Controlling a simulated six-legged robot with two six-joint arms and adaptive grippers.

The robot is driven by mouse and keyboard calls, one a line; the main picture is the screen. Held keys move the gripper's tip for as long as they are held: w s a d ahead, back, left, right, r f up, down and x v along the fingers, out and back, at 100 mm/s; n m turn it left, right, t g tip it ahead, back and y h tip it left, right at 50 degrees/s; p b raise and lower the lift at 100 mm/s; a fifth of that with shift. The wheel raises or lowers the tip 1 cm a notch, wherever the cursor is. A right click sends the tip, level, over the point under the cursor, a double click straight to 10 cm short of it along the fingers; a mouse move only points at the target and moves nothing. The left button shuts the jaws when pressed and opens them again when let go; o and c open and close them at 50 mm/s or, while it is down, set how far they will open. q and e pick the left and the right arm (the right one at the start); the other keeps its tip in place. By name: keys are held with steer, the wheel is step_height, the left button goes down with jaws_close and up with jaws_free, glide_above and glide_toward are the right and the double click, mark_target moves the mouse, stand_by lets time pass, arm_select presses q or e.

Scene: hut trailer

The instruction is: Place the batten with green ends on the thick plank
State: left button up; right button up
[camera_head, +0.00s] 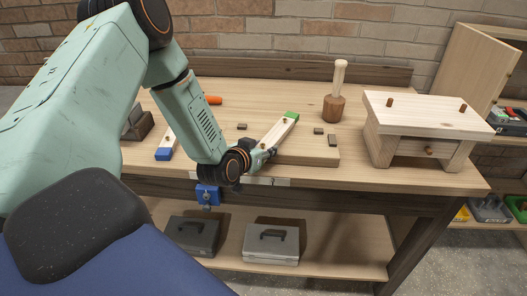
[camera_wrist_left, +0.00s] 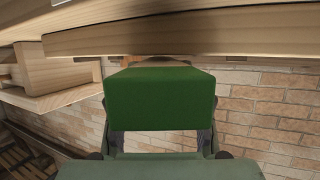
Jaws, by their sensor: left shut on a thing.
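The batten with green ends (camera_head: 275,133) lies slantwise over the thick plank (camera_head: 307,153) on the workbench, its far green end (camera_head: 291,116) pointing away from me. My left gripper (camera_head: 263,157) is shut on its near end at the plank's front edge. In the left wrist view the near green end (camera_wrist_left: 160,97) sits between the fingers, close to a pale wood edge above it. I cannot tell whether the batten touches the plank. My right gripper is not in view.
A batten with a blue end (camera_head: 164,153) lies left, partly behind my arm. A mallet (camera_head: 334,100) stands behind, a wooden stool (camera_head: 425,118) right. A blue vise (camera_head: 207,194) is at the bench front (camera_head: 400,177).

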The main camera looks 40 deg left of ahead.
arm_select(q)
steer(key=shift+w+f, duration=0.15)
steer(key=shift+w, duration=0.05)
steer(key=shift+w+d, duration=0.1)
steer(key=shift+d, duration=0.15)
steer(key=shift+f, duration=0.15)
steer(key=o, duration=1.2)
steer(key=shift+s+a, duration=0.2)
steer(key=shift+s, duration=0.05)
steer(key=shift+c, duration=0.2)
steer(key=shift+o, duration=0.5)
steer(key=shift+w+d, duration=0.15)
steer(key=shift+w, duration=0.05)
